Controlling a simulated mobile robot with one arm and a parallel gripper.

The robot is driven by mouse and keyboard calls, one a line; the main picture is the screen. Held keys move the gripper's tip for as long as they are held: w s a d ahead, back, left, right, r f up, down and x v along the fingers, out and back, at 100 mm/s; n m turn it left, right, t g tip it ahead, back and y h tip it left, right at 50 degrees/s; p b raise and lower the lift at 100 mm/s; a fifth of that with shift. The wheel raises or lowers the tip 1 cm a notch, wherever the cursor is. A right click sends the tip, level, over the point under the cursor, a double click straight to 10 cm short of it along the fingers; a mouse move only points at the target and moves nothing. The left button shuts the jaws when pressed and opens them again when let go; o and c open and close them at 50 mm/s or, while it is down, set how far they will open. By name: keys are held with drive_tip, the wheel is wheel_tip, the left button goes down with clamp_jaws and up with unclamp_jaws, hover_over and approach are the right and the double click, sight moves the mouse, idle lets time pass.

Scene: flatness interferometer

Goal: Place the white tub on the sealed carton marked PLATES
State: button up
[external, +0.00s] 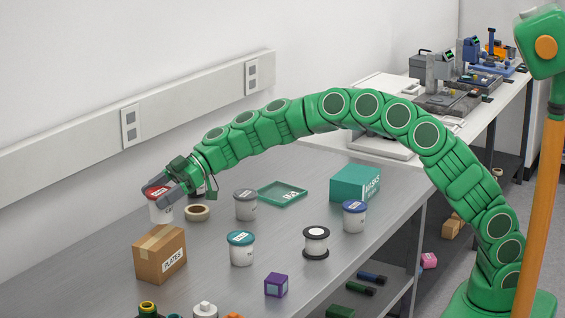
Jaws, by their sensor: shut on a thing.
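My gripper (160,192) is at the left, shut on a white tub with a red lid (160,213). The fingers cover part of the lid, and I cannot tell if the tub's base touches the table. The brown carton marked PLATES (158,258) is taped shut and stands on the table, nearer the camera than the held tub. Its top is clear. Two other white tubs stand on the table: one with a teal lid (241,252) right of the carton, one with a blue lid (354,219) farther right. A grey tub (245,208) stands behind them.
A tape roll (197,213) lies right of the held tub. A green tray (282,194), a teal MASKS box (355,183), a spool (316,242) and a purple box (276,285) are farther right. Small items stand at the front edge.

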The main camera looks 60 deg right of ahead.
sight(155, 210)
drive_tip(key=shift+w+a+f, duration=0.35)
drive_tip(key=shift+w+f, duration=0.2)
drive_tip(key=shift+f, duration=0.25)
drive_tip(key=shift+w+f, duration=0.1)
drive_tip(key=shift+f, duration=1.55)
drive_tip(key=shift+f, duration=0.1)
drive_tip(key=o, duration=1.1)
drive_tip(key=shift+o, duration=0.2)
drive_tip(key=shift+d+r, duration=0.35)
drive_tip(key=shift+d, duration=0.05)
drive_tip(key=v, duration=1.1)
